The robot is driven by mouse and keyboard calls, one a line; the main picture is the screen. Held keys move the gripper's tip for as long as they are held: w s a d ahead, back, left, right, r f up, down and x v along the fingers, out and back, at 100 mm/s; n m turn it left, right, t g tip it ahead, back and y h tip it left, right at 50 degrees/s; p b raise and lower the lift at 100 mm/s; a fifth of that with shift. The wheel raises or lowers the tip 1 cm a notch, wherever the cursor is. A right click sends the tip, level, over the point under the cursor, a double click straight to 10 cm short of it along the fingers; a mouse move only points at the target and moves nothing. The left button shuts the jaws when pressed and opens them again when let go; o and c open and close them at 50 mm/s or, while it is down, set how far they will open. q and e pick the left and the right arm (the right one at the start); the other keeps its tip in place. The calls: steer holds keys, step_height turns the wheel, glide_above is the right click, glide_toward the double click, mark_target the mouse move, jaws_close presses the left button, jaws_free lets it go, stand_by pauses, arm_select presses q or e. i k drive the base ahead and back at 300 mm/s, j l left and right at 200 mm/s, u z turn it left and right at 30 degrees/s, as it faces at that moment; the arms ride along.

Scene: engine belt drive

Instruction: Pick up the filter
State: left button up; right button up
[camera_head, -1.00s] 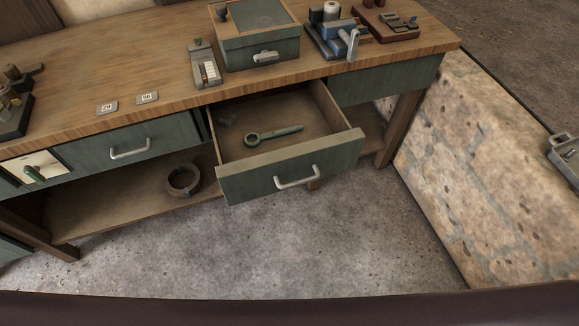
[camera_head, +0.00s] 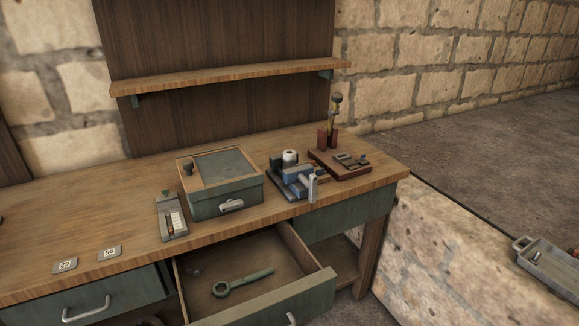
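A small white cylinder (camera_head: 290,157), which may be the filter, stands among the blue vise-like parts toward the right of the workbench. I cannot tell for certain that it is the filter. A blue vise-like device (camera_head: 297,182) with a pale grey upright handle is just in front of it. Neither of my grippers shows in the head view.
A green box (camera_head: 225,197) and a grey device with a slotted face (camera_head: 171,215) stand on the workbench (camera_head: 120,205). An open drawer (camera_head: 275,300) juts out in front, holding a ring-ended wrench (camera_head: 243,282). A red-brown tray (camera_head: 341,164) is at right. A bare shelf (camera_head: 230,76) hangs above.

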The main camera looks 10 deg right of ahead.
mark_target(288, 158)
steer(key=i+l+u, duration=0.15)
steer(key=l, duration=0.2)
steer(key=i+l+u, duration=0.1)
steer(key=l, duration=0.3)
steer(key=i+l+u, duration=0.15)
steer(key=l, duration=0.25)
steer(key=i+l+u, duration=0.15)
steer(key=l, duration=0.25)
steer(key=i, duration=0.1)
